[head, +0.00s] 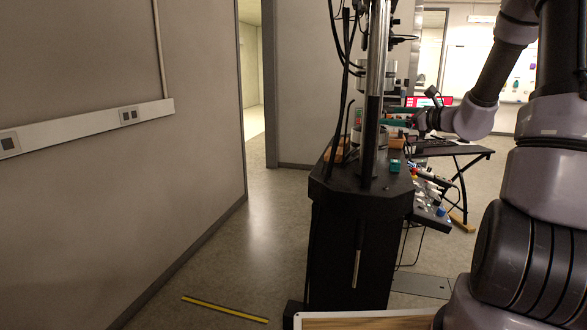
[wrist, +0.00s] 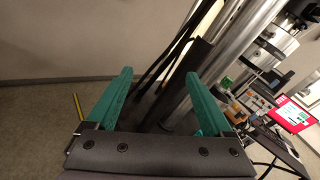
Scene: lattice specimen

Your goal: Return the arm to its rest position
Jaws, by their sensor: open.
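My arm (head: 555,150) reaches in from the right side of the head view, bent at the elbow, with its end towards the black machine stand. My gripper (head: 385,117) shows there as green fingers beside the machine's upright column, partly hidden by it. In the wrist view my gripper (wrist: 158,82) has its two green fingers wide apart, with nothing held between them. Dark cables and a metal column stand beyond the fingers.
The black machine stand (head: 360,230) with its metal column (head: 375,90) is close to my gripper. A small green item (head: 395,166) lies on its top. A desk (head: 455,151) with a red-screened monitor (head: 430,101) stands behind. Open floor (head: 265,230) lies left, beside a wall.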

